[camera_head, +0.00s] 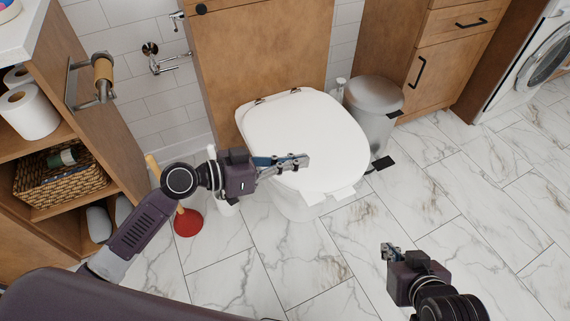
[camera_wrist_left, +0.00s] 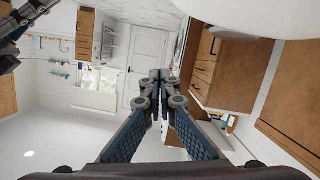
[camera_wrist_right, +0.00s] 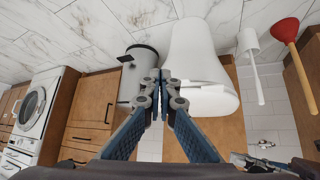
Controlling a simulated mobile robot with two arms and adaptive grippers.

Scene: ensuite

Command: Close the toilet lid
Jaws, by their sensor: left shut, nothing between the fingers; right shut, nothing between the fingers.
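The white toilet (camera_head: 300,203) stands against a wooden panel. Its lid (camera_head: 310,125) lies down over the bowl, with hinges at the back; no bowl opening shows. Whether it rests fully flat on the seat I cannot tell. My left gripper (camera_head: 303,161) is shut and empty, over the left front part of the lid; contact is unclear. It also shows in the left wrist view (camera_wrist_left: 160,77). My right gripper (camera_head: 388,249) is shut and empty, above the floor to the right of the toilet and nearer me. In the right wrist view, the toilet (camera_wrist_right: 195,55) is beyond the fingers.
A metal pedal bin (camera_head: 373,110) stands close to the toilet's right. A red plunger (camera_head: 187,222) stands on the left, near a wooden shelf (camera_head: 100,135) with paper rolls and a basket. A wooden cabinet (camera_head: 440,60) stands behind right. The marble floor at right is clear.

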